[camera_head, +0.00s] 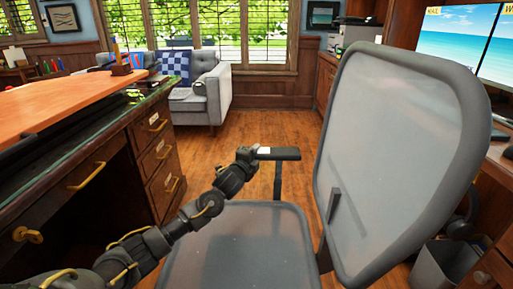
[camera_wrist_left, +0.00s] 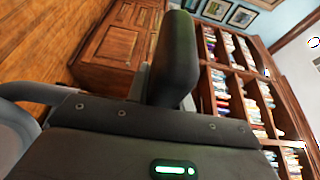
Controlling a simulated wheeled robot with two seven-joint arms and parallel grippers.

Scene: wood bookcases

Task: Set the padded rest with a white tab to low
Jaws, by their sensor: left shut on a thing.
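The padded rest (camera_head: 285,154) is a flat black armrest on a dark upright post, at the far side of a grey mesh office chair (camera_head: 240,250). A small white tab (camera_head: 264,150) shows at its left end. My left gripper (camera_head: 252,155) reaches over the seat from the lower left and is shut on that left end; its fingers are mostly hidden. In the left wrist view the dark padded rest (camera_wrist_left: 173,60) stands out beyond the gripper housing. The white tab cannot be made out there. My right gripper is not in view.
The chair's tall backrest (camera_head: 400,150) stands close on the right. A wooden desk (camera_head: 155,150) with drawers is at the left, near my left arm. A grey sofa (camera_head: 205,100) is at the back. Wood floor between them is clear. A grey bin (camera_head: 440,265) sits lower right.

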